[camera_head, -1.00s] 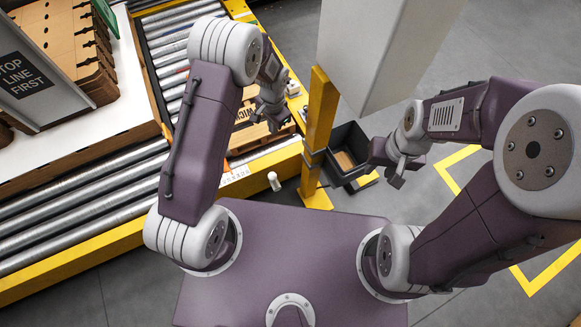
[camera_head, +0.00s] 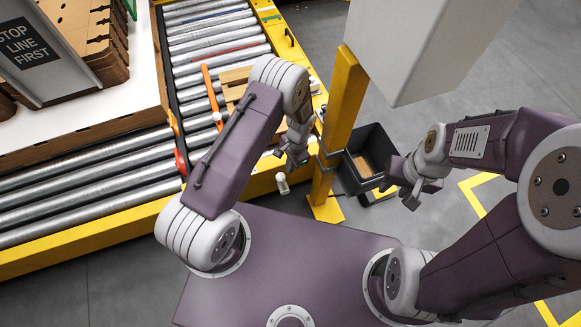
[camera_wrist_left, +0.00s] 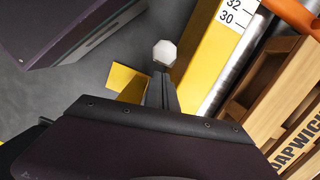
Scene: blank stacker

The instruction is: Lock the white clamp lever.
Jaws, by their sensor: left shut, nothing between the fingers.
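The white clamp lever (camera_head: 282,183) is a small white knob-ended piece at the conveyor's near yellow rail, left of the yellow post's foot. In the left wrist view its pale many-sided knob (camera_wrist_left: 165,53) shows just beyond my fingertips. My left gripper (camera_head: 296,160) is above it, pointing down, with shut, empty fingers; they also show in the wrist view (camera_wrist_left: 162,90). Whether the fingertips touch the knob cannot be told. The lever's shaft is mostly hidden. My right gripper (camera_head: 411,196) hangs at the right, away from the lever; its finger gap is unclear.
A yellow post (camera_head: 343,105) carrying a white box (camera_head: 415,45) stands right of my left gripper. A black bin (camera_head: 366,150) is behind the post. A wooden pallet (camera_wrist_left: 275,100) and an orange bar (camera_head: 211,92) lie on the roller conveyor. Open floor is at right.

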